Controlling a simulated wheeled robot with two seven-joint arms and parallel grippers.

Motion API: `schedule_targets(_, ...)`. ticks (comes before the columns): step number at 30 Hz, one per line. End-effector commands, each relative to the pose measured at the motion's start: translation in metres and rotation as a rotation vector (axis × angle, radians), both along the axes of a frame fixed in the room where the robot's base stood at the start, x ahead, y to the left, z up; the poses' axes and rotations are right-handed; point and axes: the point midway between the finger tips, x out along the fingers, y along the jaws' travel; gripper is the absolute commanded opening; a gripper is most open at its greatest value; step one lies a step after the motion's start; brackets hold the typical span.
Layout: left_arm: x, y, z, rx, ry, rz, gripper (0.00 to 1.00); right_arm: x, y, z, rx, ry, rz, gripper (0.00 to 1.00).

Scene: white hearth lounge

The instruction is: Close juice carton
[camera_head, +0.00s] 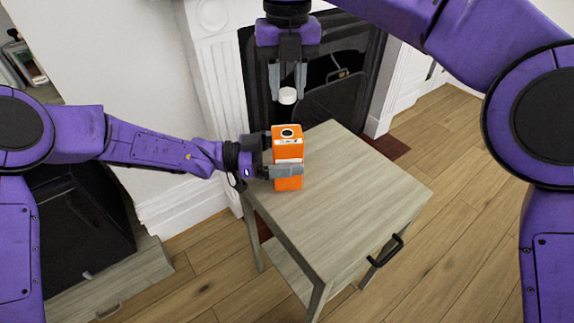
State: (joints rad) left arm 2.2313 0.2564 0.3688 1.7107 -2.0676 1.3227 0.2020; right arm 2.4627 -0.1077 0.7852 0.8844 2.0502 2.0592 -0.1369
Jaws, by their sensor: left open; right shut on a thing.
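An orange and white juice carton (288,143) stands upright on the small wooden table (350,195), near its left back corner. Its top shows a round dark opening with a pale rim and no cap on it. My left gripper (282,160) reaches in from the left, with its open fingers around the carton; one finger passes across the carton's near side. My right gripper (287,94) points down above the carton, shut on a small white cap (287,96). The cap is clear of the carton's top.
The table has a black handle (385,250) on its front, and its top is bare apart from the carton. A white fireplace (215,70) with a dark hearth stands behind. A black cabinet (85,220) is at the left.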

Motion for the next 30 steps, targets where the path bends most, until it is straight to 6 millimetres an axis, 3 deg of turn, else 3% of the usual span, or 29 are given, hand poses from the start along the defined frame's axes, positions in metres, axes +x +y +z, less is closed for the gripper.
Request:
schedule_targets(5, 0.0, 0.0, 0.0, 0.0, 0.0, 0.0, 0.99, 0.0, 0.0, 0.0, 0.0, 0.0, 0.0, 0.06)
schedule_targets(12, 0.0, 0.0, 0.0, 0.0, 0.0, 0.0, 0.24, 0.0, 0.0, 0.0, 0.0, 0.0, 0.0, 0.06)
schedule_targets(13, 0.0, 0.0, 0.0, 0.0, 0.0, 0.0, 0.18, 0.0, 0.0, 0.0, 0.0, 0.0, 0.0, 0.06)
schedule_targets(24, 0.0, 0.0, 0.0, 0.0, 0.0, 0.0, 0.18, 0.0, -0.001, -0.045, 0.0, 0.005, 0.0, 0.06)
schedule_targets(30, 0.0, 0.0, 0.0, 0.0, 0.0, 0.0, 0.18, 0.0, 0.0, -0.05, 0.001, 0.003, -0.001, 0.06)
